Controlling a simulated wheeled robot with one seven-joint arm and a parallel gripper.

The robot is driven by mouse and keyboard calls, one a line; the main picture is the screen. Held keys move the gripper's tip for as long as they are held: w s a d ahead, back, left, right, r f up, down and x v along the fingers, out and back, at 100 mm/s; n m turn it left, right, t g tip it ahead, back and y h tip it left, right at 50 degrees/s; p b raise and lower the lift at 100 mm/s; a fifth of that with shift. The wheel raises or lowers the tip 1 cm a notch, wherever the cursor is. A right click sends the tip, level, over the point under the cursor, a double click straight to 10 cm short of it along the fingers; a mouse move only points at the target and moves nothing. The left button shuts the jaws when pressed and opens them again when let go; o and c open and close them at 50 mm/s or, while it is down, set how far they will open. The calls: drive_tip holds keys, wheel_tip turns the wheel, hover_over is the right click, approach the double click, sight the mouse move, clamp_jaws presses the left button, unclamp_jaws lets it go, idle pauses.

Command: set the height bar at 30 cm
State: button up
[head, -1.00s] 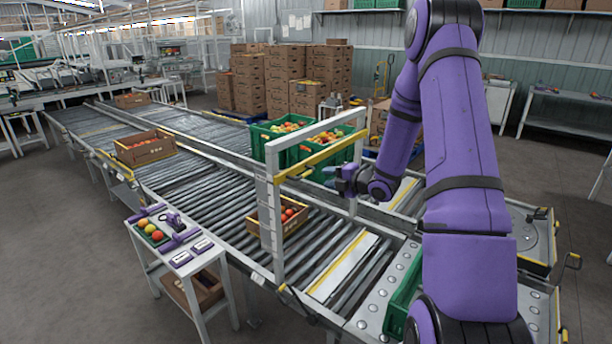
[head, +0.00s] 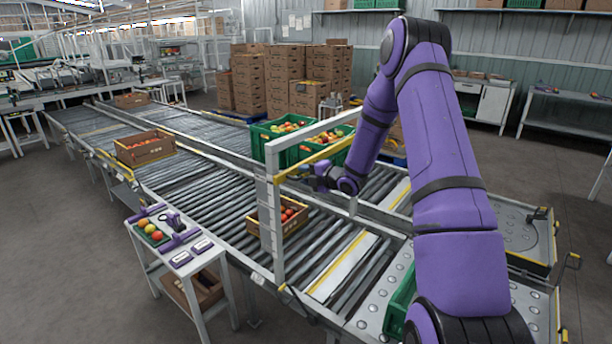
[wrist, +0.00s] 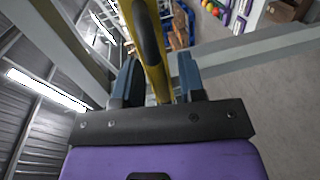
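The height bar (head: 289,175) is yellow and spans the white gate frame over the roller conveyor, a little below the frame's top beam. My gripper (head: 308,173) is at the bar's side, near its left half in the head view. In the wrist view the bar (wrist: 158,75) runs between the two blue-grey fingers of my gripper (wrist: 157,80), with a dark grip (wrist: 149,32) on it. The fingers are apart, with visible gaps to the bar on both sides. The left gate post (head: 267,230) carries scale marks, too small to read.
A carton of tomatoes (head: 258,224) sits on the rollers beneath the gate. A small side table (head: 199,265) with sample fruit and tools is at the front left. Another carton (head: 122,157) is farther up the conveyor.

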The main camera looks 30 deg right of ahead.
clamp_jaws()
wheel_tip(320, 180, down, 20)
idle(0.5)
unclamp_jaws()
drive_tip(key=v, duration=1.1)
